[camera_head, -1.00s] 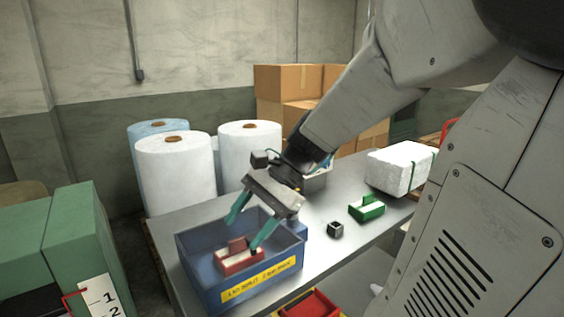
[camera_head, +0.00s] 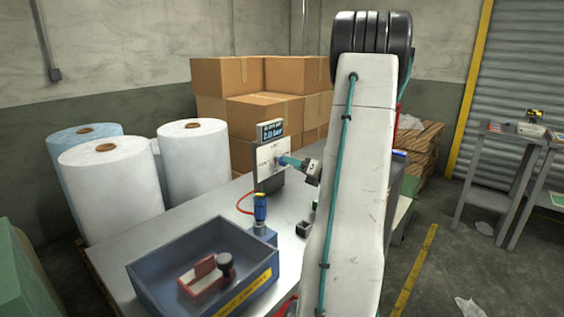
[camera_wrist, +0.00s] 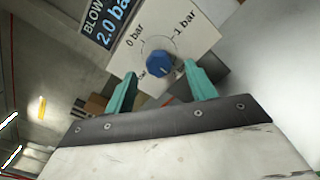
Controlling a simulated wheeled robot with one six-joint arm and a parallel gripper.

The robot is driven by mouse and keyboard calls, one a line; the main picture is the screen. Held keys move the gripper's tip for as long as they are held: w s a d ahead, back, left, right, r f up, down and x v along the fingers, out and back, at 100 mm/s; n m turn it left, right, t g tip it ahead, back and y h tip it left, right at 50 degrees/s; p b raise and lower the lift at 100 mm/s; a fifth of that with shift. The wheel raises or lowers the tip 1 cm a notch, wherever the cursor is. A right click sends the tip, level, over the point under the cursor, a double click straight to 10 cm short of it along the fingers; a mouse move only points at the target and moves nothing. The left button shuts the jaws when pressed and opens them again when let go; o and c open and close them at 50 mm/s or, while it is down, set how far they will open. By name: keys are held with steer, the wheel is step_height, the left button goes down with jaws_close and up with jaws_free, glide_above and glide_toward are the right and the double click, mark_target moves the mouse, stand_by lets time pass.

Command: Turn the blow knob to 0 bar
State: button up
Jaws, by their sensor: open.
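The blow knob (camera_wrist: 158,63) is a blue dial on a white plate (camera_wrist: 178,38), with "0 bar" printed upper left and "1 bar" upper right; a third mark at lower left is partly hidden. A dark display (camera_wrist: 106,18) beside it reads "BLOW 2.0 ba", cut off by the frame. In the head view the panel (camera_head: 270,165) stands upright on the table. My gripper (camera_wrist: 160,74) is open, its teal fingers on either side of the knob; I cannot tell whether they touch it. It also shows in the head view (camera_head: 285,161), right at the panel's face.
A blue bin (camera_head: 160,293) holding a red item (camera_head: 202,277) sits at the table's front. A blue-capped fitting (camera_head: 260,207) with a red hose stands before the panel. White rolls (camera_head: 110,185) are at left and cardboard boxes (camera_head: 228,80) behind. My arm hides the table's right part.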

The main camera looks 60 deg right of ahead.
mark_target(281, 160)
steer(key=w, duration=0.5)
steer(key=shift+w+d, duration=0.2)
steer(key=c, duration=1)
steer(key=shift+o, duration=0.2)
